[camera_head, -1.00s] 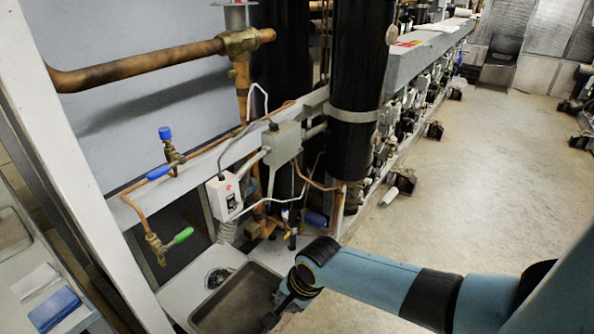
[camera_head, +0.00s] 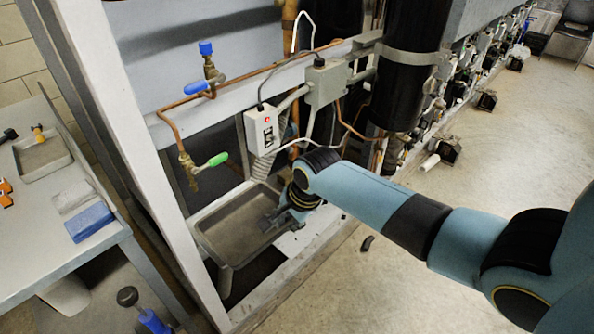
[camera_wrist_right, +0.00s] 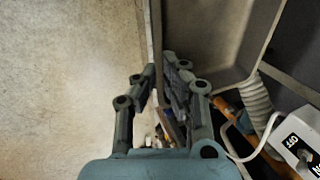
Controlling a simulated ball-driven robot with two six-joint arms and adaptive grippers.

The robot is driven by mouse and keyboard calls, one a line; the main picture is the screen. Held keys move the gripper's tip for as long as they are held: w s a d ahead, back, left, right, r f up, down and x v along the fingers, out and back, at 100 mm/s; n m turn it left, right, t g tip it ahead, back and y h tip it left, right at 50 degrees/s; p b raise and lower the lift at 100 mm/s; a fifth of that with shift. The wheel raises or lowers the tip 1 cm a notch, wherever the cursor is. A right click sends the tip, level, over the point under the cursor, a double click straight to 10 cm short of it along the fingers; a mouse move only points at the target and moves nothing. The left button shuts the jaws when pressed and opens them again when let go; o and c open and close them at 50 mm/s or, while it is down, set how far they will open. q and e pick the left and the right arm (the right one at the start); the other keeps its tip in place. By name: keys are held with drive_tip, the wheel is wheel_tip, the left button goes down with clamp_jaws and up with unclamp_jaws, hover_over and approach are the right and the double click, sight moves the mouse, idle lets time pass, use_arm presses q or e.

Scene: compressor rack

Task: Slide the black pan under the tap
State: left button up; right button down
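The black pan (camera_head: 222,224), a shallow dark grey tray, sits low inside the rack frame. The tap (camera_head: 200,170), with a green handle on a copper pipe, hangs above the pan's left end. Its outlet is near the pan's left edge in the picture. My right gripper (camera_head: 272,220) is at the pan's right side, one finger showing inside the pan. In the right wrist view, the pan's wall (camera_wrist_right: 205,40) runs down to the right gripper (camera_wrist_right: 154,75), and its rim passes between the part-closed fingers. The exact contact is hard to see. My left gripper is not visible.
A white frame post (camera_head: 130,150) stands left of the pan. A grey switch box (camera_head: 262,130) and ribbed hose (camera_head: 263,166) are behind it. A side table (camera_head: 60,262) with a tray and blue box is at far left. Open floor (camera_head: 470,190) lies right.

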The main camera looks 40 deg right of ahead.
drive_tip(key=shift+w+a+f+b, duration=0.15)
drive_tip(key=shift+w+b, duration=1.15)
drive_tip(key=shift+w, duration=0.2)
drive_tip(key=shift+w+a+f+b, duration=0.1)
drive_tip(key=shift+w+b, duration=1.15)
drive_tip(key=shift+w, duration=0.2)
drive_tip(key=shift+f, duration=0.35)
